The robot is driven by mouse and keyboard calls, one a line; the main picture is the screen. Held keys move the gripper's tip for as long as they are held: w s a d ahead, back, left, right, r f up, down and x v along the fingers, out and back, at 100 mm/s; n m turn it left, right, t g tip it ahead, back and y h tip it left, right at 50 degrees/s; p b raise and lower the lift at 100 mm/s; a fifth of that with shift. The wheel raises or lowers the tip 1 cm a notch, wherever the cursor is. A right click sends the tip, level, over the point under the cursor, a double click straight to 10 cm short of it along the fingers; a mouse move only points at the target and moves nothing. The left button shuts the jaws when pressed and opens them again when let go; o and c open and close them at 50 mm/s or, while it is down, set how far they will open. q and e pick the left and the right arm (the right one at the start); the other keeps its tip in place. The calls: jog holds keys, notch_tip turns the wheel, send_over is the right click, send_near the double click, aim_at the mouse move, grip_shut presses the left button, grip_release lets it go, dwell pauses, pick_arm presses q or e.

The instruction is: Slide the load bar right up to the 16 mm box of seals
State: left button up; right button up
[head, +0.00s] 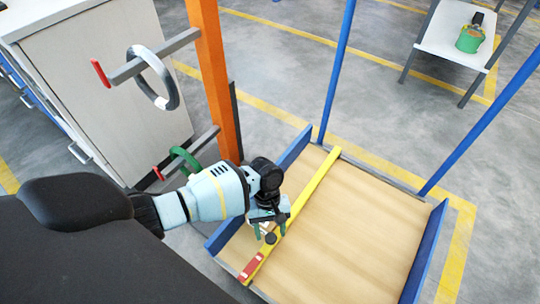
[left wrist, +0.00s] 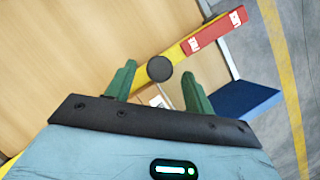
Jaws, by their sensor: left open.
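The load bar (head: 312,186) is a long yellow bar with a red end, lying lengthwise along the left part of the wooden deck. It also crosses the left wrist view (left wrist: 172,52). My left gripper (head: 270,232) is open, its green fingers just over the bar near its red end; nothing is visibly clamped. In the left wrist view the fingers (left wrist: 158,75) stand apart, with a dark round knob between them. A small whitish item (left wrist: 158,101) shows partly behind the gripper; I cannot tell whether it is the 16 mm box of seals. No box label is readable.
The wooden deck (head: 350,240) is bare right of the bar, with blue side walls (head: 425,255) and blue posts. An orange post (head: 213,80) and grey hooks with a white ring (head: 165,75) and green ring (head: 186,160) stand left, near my arm. A grey cabinet (head: 105,80) is behind.

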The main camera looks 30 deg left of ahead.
pick_arm(q)
jog(key=p+v, duration=0.2)
jog(key=v, duration=0.4)
jog(key=shift+r, duration=0.1)
dwell(0.4)
